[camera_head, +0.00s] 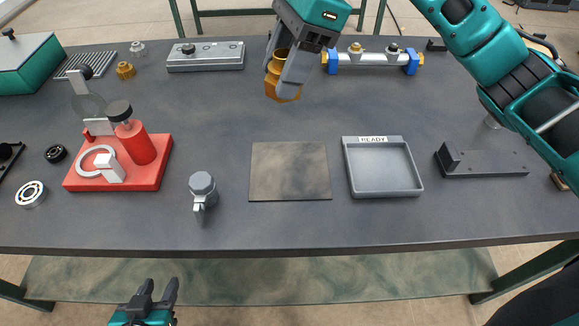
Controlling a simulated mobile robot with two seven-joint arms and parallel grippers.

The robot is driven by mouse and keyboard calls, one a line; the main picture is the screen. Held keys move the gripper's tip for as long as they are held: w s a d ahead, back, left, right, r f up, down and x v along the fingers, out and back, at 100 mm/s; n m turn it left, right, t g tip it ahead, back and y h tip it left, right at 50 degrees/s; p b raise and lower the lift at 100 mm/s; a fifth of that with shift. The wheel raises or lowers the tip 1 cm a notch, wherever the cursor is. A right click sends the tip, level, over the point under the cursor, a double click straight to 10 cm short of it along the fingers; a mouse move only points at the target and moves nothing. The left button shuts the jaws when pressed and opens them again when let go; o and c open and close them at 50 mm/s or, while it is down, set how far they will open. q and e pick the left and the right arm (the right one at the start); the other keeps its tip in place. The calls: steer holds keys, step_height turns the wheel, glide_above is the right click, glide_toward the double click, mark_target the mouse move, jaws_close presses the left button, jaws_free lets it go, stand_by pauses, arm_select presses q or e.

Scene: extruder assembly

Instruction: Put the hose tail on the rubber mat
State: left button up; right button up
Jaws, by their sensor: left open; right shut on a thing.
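My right gripper (284,72) is shut on a brass-coloured, hollow piece that I take for the hose tail (280,88). It holds the piece above the back middle of the table; the fingers hide part of it. The rubber mat (290,171) is a dark, bare square lying on the table, nearer to the front than the held piece in the picture. My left gripper (156,291) is open and empty, in front of the table's front edge.
An empty grey tray marked READY (413,188) is right of the mat. A grey fitting (202,187) stands left of it. A red fixture (155,177) with a red cylinder is further left. A dark bracket (490,163) lies at right. A metal block (206,57) and a blue-clamped bar (370,59) are at the back.

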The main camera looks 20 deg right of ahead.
steer(key=m, duration=0.1)
steer(key=r+m+t, duration=0.1)
steer(key=m, duration=0.1)
steer(key=shift+w+d+r, duration=0.15)
steer(key=shift+d+r, duration=0.15)
steer(key=shift+d, duration=0.05)
steer(key=shift+f+m, duration=0.1)
steer(key=shift+m, duration=0.2)
steer(key=b, duration=0.1)
glide_above(281, 168)
steer(key=d, duration=0.2)
steer(key=f, duration=1.4)
steer(key=shift+s+a+f, duration=0.2)
steer(key=shift+s+f, duration=0.05)
steer(key=shift+f, duration=0.1)
step_height(281, 168, down, 4)
steer(key=shift+f+b, duration=0.2)
steer(key=shift+b, duration=0.15)
steer(key=shift+f, duration=0.25)
steer(key=shift+f, duration=0.1)
steer(key=shift+f, duration=0.15)
steer(key=o, duration=1.3)
steer(key=shift+c, duration=0.2)
